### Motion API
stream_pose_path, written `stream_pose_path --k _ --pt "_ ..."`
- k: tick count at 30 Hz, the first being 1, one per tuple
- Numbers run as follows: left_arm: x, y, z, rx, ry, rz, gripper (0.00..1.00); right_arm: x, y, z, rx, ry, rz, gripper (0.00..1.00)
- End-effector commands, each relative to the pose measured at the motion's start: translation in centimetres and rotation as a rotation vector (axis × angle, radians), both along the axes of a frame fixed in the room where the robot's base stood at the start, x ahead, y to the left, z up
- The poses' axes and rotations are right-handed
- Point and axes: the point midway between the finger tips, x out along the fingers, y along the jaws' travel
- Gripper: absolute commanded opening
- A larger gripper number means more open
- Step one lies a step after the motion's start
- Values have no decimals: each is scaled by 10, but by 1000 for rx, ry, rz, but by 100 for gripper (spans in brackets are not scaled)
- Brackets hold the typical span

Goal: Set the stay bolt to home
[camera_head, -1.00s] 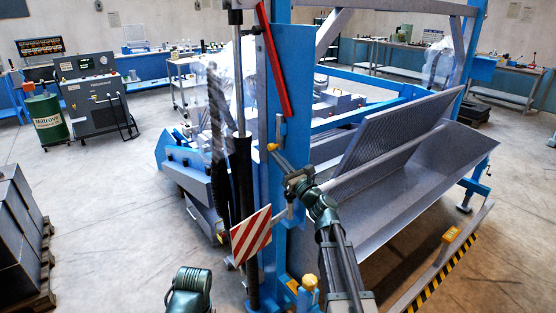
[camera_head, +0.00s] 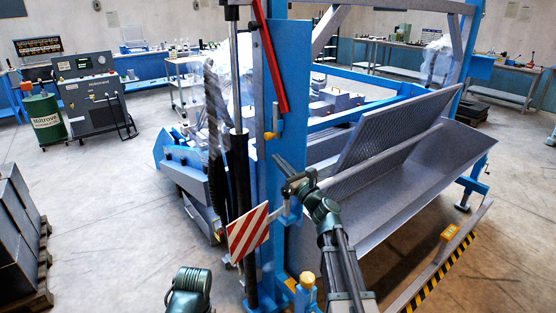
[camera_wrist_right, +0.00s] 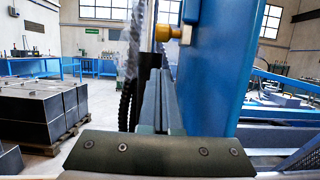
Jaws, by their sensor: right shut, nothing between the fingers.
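A red bar (camera_head: 271,60) hangs on the post above. A black cylinder (camera_head: 239,185) and striped sign (camera_head: 248,232) stand left of the post. A grey trough (camera_head: 410,190) with a mesh panel is at right. A yellow cap (camera_head: 307,281) sits low in front.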

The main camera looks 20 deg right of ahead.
Motion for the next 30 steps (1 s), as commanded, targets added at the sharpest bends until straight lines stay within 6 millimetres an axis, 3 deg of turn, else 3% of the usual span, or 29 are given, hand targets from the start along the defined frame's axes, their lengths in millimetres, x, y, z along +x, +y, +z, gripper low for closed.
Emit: stream_pose_path --k 1,3,12,18,30 --pt "0 0 -7 0 0 0 50 -18 -5 -7 0 0 -5 0" --pt "0 0 -12 0 0 0 50 -33 -11 -11 0 0 -4 0" --pt "0 0 -25 0 0 0 50 -76 -27 -25 0 0 -3 0" --pt "0 0 -28 0 0 0 50 -86 -32 -28 -1 1 -2 0" --pt "0 0 -28 0 0 0 50 -87 -32 -28 -1 1 -1 0"
